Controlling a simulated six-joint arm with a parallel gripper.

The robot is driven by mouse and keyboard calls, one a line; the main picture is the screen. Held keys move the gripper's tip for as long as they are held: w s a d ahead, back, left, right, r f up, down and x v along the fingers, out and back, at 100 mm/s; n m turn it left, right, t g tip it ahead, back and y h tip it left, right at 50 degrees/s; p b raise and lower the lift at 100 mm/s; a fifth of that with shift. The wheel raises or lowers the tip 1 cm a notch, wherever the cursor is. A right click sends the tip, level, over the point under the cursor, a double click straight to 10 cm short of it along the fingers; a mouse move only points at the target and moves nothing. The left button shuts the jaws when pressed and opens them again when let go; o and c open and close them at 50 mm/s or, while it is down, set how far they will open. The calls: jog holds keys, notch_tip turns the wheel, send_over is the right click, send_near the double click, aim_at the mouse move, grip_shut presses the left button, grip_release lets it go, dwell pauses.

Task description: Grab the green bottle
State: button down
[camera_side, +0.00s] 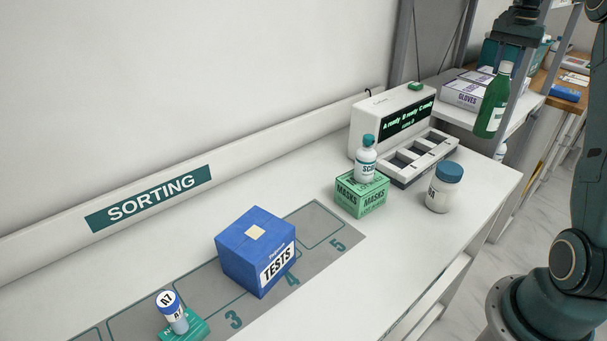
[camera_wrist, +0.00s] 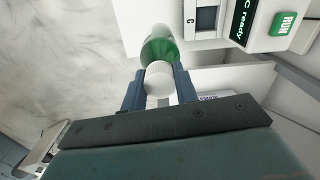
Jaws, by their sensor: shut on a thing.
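The green bottle (camera_side: 491,108) hangs upright and slightly tilted in my gripper (camera_side: 508,68), near the far right end of the white table in the side view. It has a white cap and a pale label. In the wrist view the green bottle (camera_wrist: 158,46) sits beyond its white cap, and my gripper (camera_wrist: 160,84) has its two blue fingers shut on either side of the cap or neck. The bottle is held in the air, clear of the table and the shelf behind it.
A white machine (camera_side: 394,125) with a display stands left of the bottle. A white jar (camera_side: 443,192), a white bottle on a green MASKS box (camera_side: 362,195) and a blue TESTS box (camera_side: 255,250) stand on the table. A GLOVES box (camera_side: 466,92) is on the shelf behind.

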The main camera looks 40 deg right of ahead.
notch_tip(320, 180, up, 9)
jog(key=shift+r, duration=0.1)
dwell(0.4)
dwell(0.4)
